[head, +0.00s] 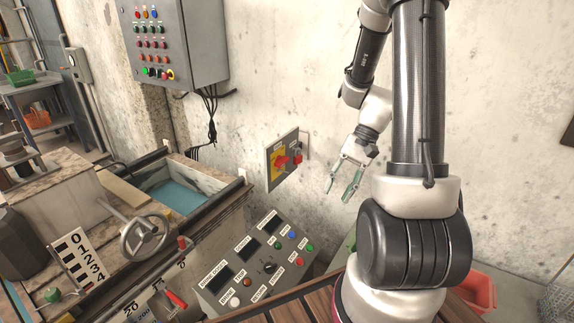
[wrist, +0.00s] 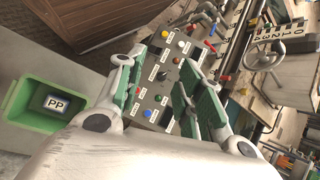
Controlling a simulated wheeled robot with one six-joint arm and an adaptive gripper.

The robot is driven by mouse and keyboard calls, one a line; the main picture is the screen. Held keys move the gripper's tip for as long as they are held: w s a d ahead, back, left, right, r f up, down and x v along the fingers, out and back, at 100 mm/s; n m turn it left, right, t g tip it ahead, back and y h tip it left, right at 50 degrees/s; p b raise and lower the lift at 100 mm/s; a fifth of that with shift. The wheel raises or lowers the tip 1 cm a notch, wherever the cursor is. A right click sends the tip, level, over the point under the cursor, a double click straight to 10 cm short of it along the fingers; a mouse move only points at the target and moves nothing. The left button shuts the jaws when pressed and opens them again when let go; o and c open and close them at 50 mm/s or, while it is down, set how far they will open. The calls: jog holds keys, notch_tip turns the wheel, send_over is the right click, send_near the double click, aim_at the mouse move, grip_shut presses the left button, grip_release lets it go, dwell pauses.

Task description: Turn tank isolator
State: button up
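The tank isolator appears to be the red rotary handle on a yellow plate (head: 280,161), on a grey board (head: 270,178) fixed to the wall in the head view. A second small red part (head: 297,158) sits at the board's right edge. Labels there are too small to read. My gripper (head: 338,194) is to the right of the board and slightly lower, apart from it. Its fingers are spread with nothing between them and point downward. In the wrist view my gripper (wrist: 162,60) also shows open, with green finger pads. I cannot make out the isolator in that view.
A sloped control console (head: 255,262) with buttons stands below the board; it also shows beyond the fingers in the wrist view (wrist: 152,82). A handwheel (head: 145,236) and water tank (head: 185,195) are left. A grey button cabinet (head: 178,40) hangs above. A green bin (wrist: 28,95) is at left.

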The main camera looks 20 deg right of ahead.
jog(key=w+a+f+m+t+y, duration=0.25)
jog(key=w+f+y, duration=0.35)
jog(key=f, duration=0.4)
jog(key=m+t+h, duration=0.1)
jog(key=t+h, duration=0.2)
jog(key=t, duration=1.2)
send_near(285, 163)
jog(key=w, duration=0.2)
jog(key=x, duration=0.7)
jog(key=shift+a, duration=0.5)
jog(key=shift+s, duration=0.1)
grip_shut()
